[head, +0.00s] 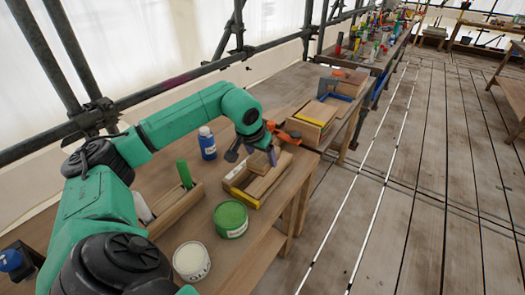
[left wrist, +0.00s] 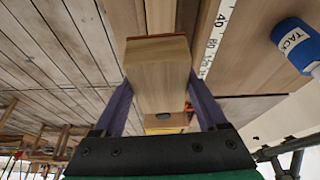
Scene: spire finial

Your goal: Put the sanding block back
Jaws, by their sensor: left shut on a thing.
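In the head view the block (head: 259,164) shows partly between the fingers, above the tray. Whether it touches the tray below is hard to tell. My right gripper is not in view.
A blue bottle (head: 207,143), a green tin (head: 231,219) and a white tub (head: 192,261) stand on the worktable (head: 168,172). An orange tool (head: 286,135) lies behind the tray. Scaffold poles run behind.

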